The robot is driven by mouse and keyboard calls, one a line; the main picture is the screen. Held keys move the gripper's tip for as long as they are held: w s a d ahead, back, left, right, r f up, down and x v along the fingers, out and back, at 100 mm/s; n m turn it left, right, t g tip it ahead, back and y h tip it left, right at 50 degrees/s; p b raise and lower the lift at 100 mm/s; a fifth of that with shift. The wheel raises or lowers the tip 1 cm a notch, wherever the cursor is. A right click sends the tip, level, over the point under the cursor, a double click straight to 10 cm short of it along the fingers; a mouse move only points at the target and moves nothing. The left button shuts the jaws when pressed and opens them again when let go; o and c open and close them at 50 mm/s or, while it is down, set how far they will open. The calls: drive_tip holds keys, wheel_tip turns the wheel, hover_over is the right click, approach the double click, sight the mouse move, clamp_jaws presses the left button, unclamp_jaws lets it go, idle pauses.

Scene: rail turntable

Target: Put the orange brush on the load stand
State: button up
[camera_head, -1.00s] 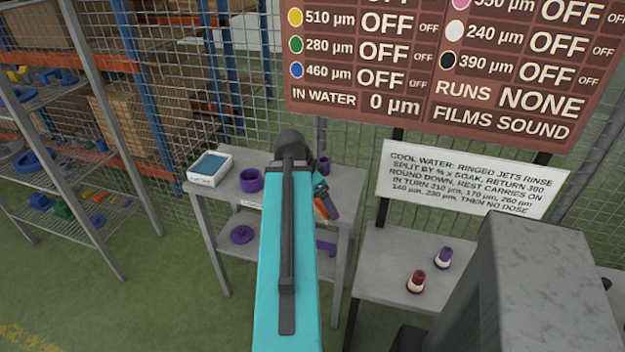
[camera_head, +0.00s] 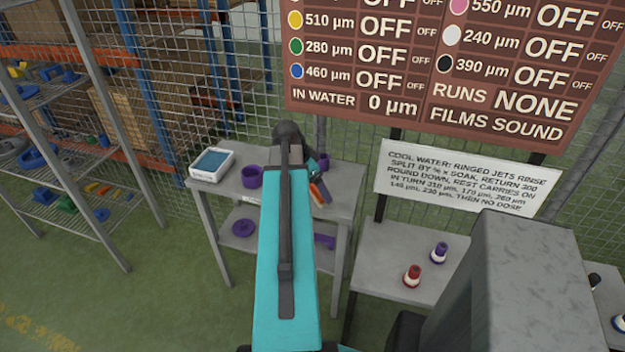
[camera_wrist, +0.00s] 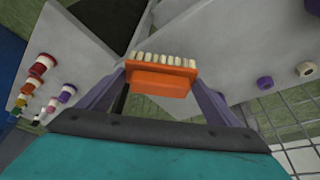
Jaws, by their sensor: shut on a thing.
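My gripper (camera_wrist: 160,86) is shut on the orange brush (camera_wrist: 158,77), which lies crosswise between the fingers in the wrist view with its pale bristles facing away from me. In the head view the brush (camera_head: 316,194) shows as an orange patch beside my gripper (camera_head: 319,188), over the right part of a grey two-level stand (camera_head: 224,193). A small label sits on that stand's front edge, too small to read, so I cannot confirm it is the load stand. My arm hides the stand's middle. I cannot tell the brush's height above it.
The grey stand's top holds a blue-topped white tray (camera_head: 212,165), a purple cup (camera_head: 252,176) and a small purple ring (camera_head: 322,162). A lower grey table (camera_head: 385,265) at right holds red (camera_head: 412,275) and purple (camera_head: 439,252) pieces. A mesh fence stands behind.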

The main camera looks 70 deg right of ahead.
drive_tip(key=shift+w+d+f+p, duration=0.1)
drive_tip(key=shift+w+d+p, duration=0.25)
drive_tip(key=shift+w+d, duration=0.45)
drive_tip(key=shift+w+d+f+p, duration=0.1)
drive_tip(key=shift+w+d+p, duration=0.3)
drive_tip(key=shift+d, duration=0.8)
drive_tip(key=shift+w+d+f+p, duration=0.1)
drive_tip(key=shift+w+d+p, duration=0.15)
drive_tip(key=shift+w+d, duration=0.6)
drive_tip(key=shift+s+d, duration=0.15)
drive_tip(key=shift+s, duration=0.05)
drive_tip(key=shift+f, duration=0.1)
drive_tip(key=shift+f+p, duration=0.85)
drive_tip(key=shift+f, duration=0.85)
drive_tip(key=shift+f, duration=0.15)
drive_tip(key=o, duration=0.8)
drive_tip(key=shift+b+v, duration=1.5)
drive_tip(key=shift+v, duration=4.65)
